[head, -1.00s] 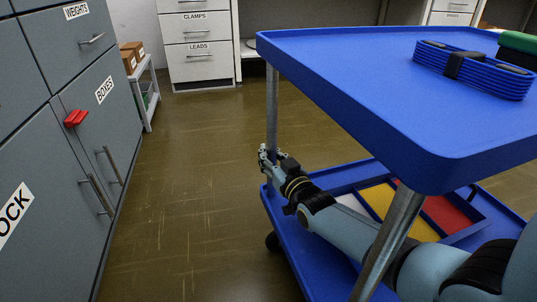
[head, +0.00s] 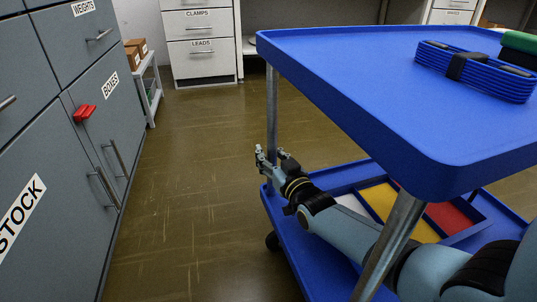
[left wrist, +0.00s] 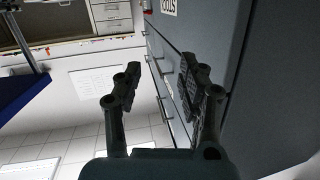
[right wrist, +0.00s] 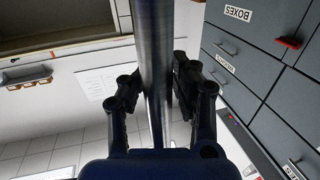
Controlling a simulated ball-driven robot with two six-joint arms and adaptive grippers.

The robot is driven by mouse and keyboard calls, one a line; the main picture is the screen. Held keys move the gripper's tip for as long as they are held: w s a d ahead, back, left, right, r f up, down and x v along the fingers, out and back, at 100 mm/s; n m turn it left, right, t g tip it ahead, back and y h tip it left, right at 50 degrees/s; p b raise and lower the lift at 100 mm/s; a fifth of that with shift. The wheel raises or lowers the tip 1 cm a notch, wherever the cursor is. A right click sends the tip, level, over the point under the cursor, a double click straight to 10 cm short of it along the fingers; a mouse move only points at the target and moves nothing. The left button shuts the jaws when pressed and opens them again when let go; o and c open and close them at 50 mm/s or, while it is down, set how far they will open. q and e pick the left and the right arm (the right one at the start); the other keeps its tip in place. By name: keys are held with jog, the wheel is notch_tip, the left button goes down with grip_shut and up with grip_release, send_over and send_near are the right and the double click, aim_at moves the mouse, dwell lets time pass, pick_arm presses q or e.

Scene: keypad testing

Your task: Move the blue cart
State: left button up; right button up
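The blue cart (head: 340,75) fills the right of the head view, with a top tray, a lower tray (head: 290,240) and grey metal posts. My right gripper (head: 271,156) is at the cart's far left post (head: 272,110), just above the lower tray. In the right wrist view this post (right wrist: 155,60) runs between the two fingers, which look apart around it. My left gripper (left wrist: 160,78) is outside the head view. Its wrist view shows its fingers apart with nothing between them, and a blue cart edge (left wrist: 15,90) at the left.
A coiled blue cable (head: 475,72) lies on the top tray. Grey cabinets (head: 60,130) line the left, with a red handle piece. White drawers (head: 200,60) stand behind. The floor (head: 190,180) between is clear.

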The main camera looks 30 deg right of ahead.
jog(key=shift+o, duration=0.6)
jog(key=shift+s, duration=0.3)
jog(key=s, duration=1.1)
jog(key=shift+s, duration=0.2)
jog(key=shift+s+a, duration=0.1)
